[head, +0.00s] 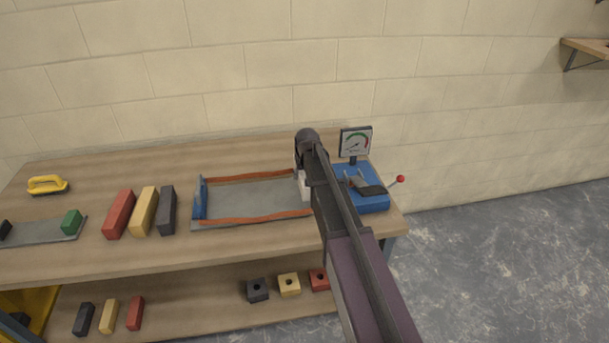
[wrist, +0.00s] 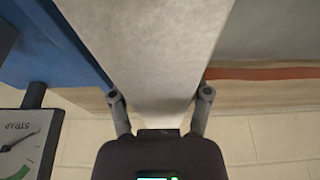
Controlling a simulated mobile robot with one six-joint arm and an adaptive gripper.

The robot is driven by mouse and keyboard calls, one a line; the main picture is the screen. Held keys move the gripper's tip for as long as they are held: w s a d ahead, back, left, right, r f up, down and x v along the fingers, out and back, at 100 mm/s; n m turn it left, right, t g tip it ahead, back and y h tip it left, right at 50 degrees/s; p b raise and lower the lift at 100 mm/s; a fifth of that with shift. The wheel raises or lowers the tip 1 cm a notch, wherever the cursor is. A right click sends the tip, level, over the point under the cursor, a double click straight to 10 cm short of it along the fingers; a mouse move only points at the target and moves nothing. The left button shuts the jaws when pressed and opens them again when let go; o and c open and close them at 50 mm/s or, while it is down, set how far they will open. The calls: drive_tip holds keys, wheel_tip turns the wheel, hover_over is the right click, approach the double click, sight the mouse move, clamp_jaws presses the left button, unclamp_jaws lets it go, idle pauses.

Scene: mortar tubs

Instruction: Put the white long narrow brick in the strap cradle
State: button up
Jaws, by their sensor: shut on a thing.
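My gripper (wrist: 160,96) is shut on the white long narrow brick (wrist: 150,50), with one finger on each side of it in the wrist view. In the head view only a small part of the brick (head: 304,186) shows beside my arm, which hides the rest. The strap cradle (head: 255,195) is a grey plate with an orange strap along each long side and a blue stop at its left end. The brick is at the cradle's right end, next to the blue strap tensioner (head: 372,202). I cannot tell whether the brick touches the plate.
The tensioner carries a gauge (head: 356,142) and a red-knobbed lever (head: 400,179). Red (head: 119,214), yellow (head: 144,211) and dark (head: 168,211) bricks lie left of the cradle. A yellow float (head: 47,185) lies at far left. The shelf below holds several small blocks.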

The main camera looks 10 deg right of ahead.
drive_tip(key=shift+f+b, duration=1.95)
drive_tip(key=shift+f, duration=0.25)
drive_tip(key=shift+f+b, duration=0.45)
drive_tip(key=o, duration=1.4)
drive_tip(key=shift+s, duration=0.1)
drive_tip(key=s+r+g+p, duration=0.1)
drive_tip(key=s+r+p, duration=0.1)
drive_tip(key=s, duration=0.8)
drive_tip(key=s+r+g+p, duration=0.1)
drive_tip(key=s+r+p, duration=0.1)
drive_tip(key=s, duration=0.7)
drive_tip(key=s+r+g+p, duration=0.1)
drive_tip(key=s+r+p, duration=0.1)
drive_tip(key=s, duration=0.8)
drive_tip(key=shift+s+d+r+p, duration=0.15)
drive_tip(key=shift+s+r+p, duration=0.2)
drive_tip(key=shift+p, duration=0.45)
drive_tip(key=shift+w, duration=0.1)
